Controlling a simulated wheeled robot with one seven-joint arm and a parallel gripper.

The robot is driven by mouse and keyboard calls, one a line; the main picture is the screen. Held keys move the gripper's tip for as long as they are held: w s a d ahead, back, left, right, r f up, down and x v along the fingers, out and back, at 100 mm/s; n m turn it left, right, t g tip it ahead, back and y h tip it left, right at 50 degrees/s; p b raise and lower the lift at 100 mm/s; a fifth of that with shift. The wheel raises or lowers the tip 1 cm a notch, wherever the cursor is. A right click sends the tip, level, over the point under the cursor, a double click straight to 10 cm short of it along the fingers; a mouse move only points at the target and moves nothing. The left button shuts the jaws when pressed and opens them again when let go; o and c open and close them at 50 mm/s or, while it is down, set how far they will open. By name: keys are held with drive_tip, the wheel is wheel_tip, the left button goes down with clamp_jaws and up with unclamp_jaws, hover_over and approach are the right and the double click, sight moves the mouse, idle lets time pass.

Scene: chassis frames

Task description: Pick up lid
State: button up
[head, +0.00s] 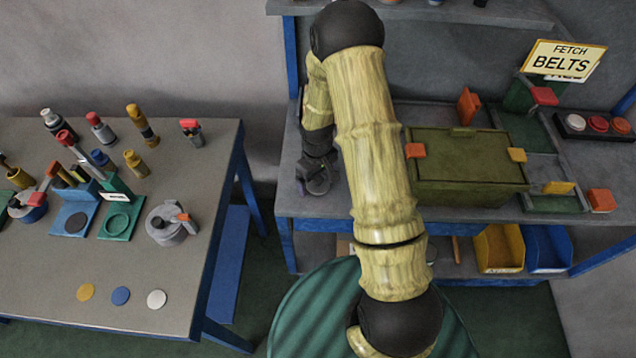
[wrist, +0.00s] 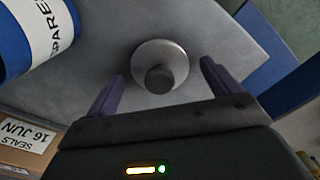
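The lid (wrist: 178,57) is a small round grey metal disc with a dark knob (wrist: 159,79), lying on a grey surface in the wrist view. My gripper (wrist: 162,72) is open, with one purple finger on each side of the lid. No contact between fingers and lid shows. In the head view my gripper (head: 318,183) is low over the left end of the blue-framed bench (head: 290,205). The lid cannot be made out clearly there, and my arm hides part of the bench.
A blue and white cylinder (wrist: 38,35) and a cardboard box marked SEALS (wrist: 27,135) are near my gripper. An olive box (head: 465,165) stands right of my arm. The left table (head: 130,275) holds bottles, stands, a grey pot (head: 168,225) and coloured discs.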

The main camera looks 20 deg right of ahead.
sight(320, 176)
drive_tip(key=c, duration=1)
drive_tip(key=shift+c, duration=0.2)
wheel_tip(320, 176, up, 10)
drive_tip(key=shift+r+b, duration=0.1)
drive_tip(key=shift+b, duration=0.75)
drive_tip(key=s+d+r+m+p, duration=0.1)
drive_tip(key=d+r+m+p, duration=0.1)
drive_tip(key=d+p, duration=0.4)
drive_tip(key=s+d+r+m+p, duration=0.2)
drive_tip(key=d+r+p, duration=0.1)
drive_tip(key=d+p, duration=0.4)
drive_tip(key=shift+m+p, duration=0.3)
drive_tip(key=shift+p, duration=0.65)
drive_tip(key=shift+r, duration=0.1)
